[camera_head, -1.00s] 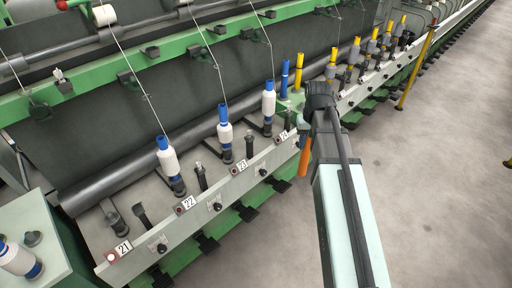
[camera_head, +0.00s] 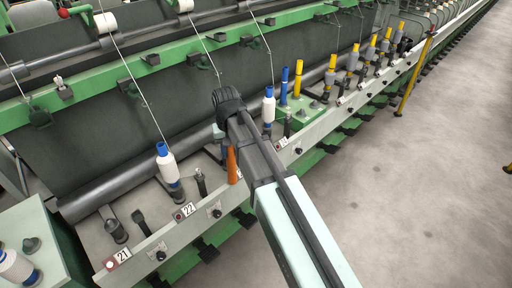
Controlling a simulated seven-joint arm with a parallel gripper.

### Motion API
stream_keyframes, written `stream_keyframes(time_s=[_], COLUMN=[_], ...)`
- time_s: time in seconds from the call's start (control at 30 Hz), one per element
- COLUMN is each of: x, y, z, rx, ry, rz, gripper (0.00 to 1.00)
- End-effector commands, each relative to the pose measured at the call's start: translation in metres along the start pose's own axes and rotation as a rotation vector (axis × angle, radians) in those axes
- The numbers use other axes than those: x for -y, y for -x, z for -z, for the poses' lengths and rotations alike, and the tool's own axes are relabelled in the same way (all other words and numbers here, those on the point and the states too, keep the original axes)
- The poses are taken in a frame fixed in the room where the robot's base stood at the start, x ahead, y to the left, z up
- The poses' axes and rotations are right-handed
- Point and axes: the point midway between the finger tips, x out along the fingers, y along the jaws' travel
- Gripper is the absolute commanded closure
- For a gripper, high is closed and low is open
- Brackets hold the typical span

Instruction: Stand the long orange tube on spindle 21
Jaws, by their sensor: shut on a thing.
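The long orange tube (camera_head: 232,164) hangs below my gripper (camera_head: 222,135), roughly upright, partly hidden by my arm. My gripper is shut on it; the fingertips themselves are mostly hidden behind the wrist. The tube is in front of the rail between the 22 and 24 positions. The plate numbered 21 (camera_head: 122,255) is at the lower left of the rail. Behind it stand a short dark spindle (camera_head: 116,230) and a dark slanted post (camera_head: 141,222), both bare. My gripper is well to the right of them.
A white bobbin with blue ends (camera_head: 167,163) stands behind the 22 plate (camera_head: 185,211), and another bobbin (camera_head: 268,106) stands farther right. A thread runs down to the bobbin at 22. A pale green box (camera_head: 38,220) is at the lower left.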

Motion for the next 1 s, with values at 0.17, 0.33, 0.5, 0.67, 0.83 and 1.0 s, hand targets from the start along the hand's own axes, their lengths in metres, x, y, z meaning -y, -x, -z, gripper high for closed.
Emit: stream_keyframes(time_s=[0.17, 0.33, 0.5, 0.67, 0.83, 1.0], x=[0.058, 0.106, 0.155, 0.205, 0.258, 0.315], y=[0.002, 0.004, 0.011, 0.019, 0.029, 0.039], z=[-0.002, -0.008, -0.008, -0.01, -0.017, -0.029], rx=[0.0, 0.0, 0.0, 0.001, 0.001, 0.0], ry=[0.057, 0.103, 0.16, 0.22, 0.284, 0.353], rz=[-0.001, -0.001, -0.002, -0.003, -0.003, -0.003], gripper=[1.0, 1.0, 1.0, 1.0, 1.0, 1.0])
